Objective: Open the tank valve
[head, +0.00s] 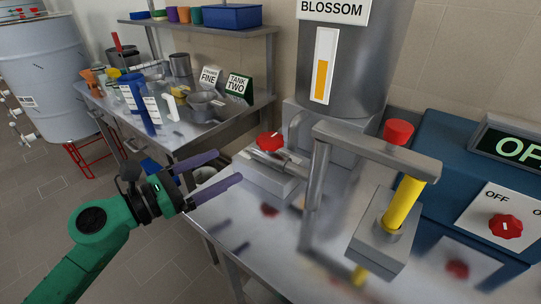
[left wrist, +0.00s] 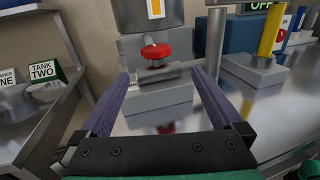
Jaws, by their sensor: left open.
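The tank valve has a red knob (head: 270,141) on a grey metal body (head: 268,165) at the foot of the steel tank labelled BLOSSOM (head: 345,60). In the left wrist view the red knob (left wrist: 156,52) is ahead, between and beyond the fingertips. My left gripper (head: 230,168) is open and empty, with purple fingers over the table's left edge, to the left of the valve and apart from it. The tank's gauge (head: 322,65) shows an orange column. My right gripper is not in view.
A blue box (head: 440,150) with a red OFF dial (head: 505,227) is at the right. A side bench (head: 190,140) holds cups, pitchers and signs reading FINE and TANK TWO (head: 238,87).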

